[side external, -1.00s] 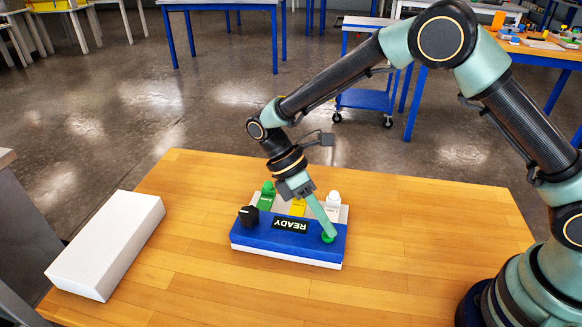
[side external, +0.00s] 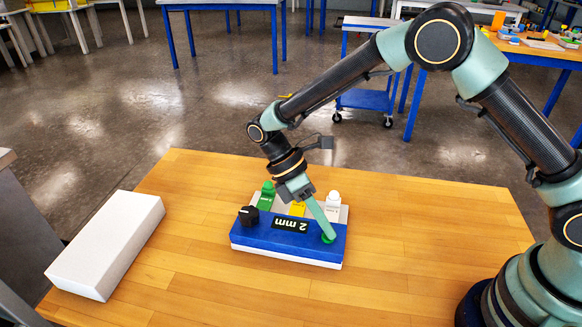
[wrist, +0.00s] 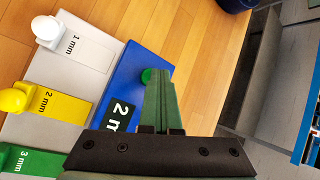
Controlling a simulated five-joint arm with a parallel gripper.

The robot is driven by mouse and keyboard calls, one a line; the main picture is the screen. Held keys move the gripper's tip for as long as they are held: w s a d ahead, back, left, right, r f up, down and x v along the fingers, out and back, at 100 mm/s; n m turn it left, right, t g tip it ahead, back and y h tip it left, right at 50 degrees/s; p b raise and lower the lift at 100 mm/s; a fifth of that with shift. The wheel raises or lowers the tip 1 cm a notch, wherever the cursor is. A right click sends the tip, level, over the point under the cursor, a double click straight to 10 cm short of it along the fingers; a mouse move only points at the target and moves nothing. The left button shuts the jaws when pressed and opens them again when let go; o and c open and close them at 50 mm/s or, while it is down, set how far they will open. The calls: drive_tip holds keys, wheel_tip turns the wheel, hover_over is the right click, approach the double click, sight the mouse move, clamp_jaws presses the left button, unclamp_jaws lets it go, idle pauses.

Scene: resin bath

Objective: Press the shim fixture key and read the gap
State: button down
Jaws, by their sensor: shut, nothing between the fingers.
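The shim fixture (side external: 270,245) is a blue box with a white base on the wooden table. Its black display (side external: 291,226) reads "2 mm", upside down in the side view. The green round key (side external: 328,239) is at its right front, and my gripper (side external: 326,234) is shut with its tips on it. In the wrist view the tips partly cover the key (wrist: 149,75). Behind lie a green 3 mm shim (side external: 267,196), a yellow 2 mm shim (side external: 298,208) and a white 1 mm shim (side external: 333,204). A black knob (side external: 249,215) is at the left.
A white block (side external: 107,243) lies at the left of the wooden table (side external: 420,250). The table is clear in front of the fixture and to its right up to my base. Other benches and a blue cart (side external: 365,98) stand away on the floor behind.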

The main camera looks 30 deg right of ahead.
sight(324, 235)
drive_tip(key=shift+r, duration=0.85)
drive_tip(key=shift+r, duration=2.55)
drive_tip(key=s+d+r+m+t+y, duration=0.3)
drive_tip(key=s+d+r+m+t, duration=0.1)
drive_tip(key=d+r+m+t, duration=0.8)
drive_tip(key=d+m, duration=0.2)
drive_tip(key=d, duration=0.1)
drive_tip(key=shift+r, duration=0.15)
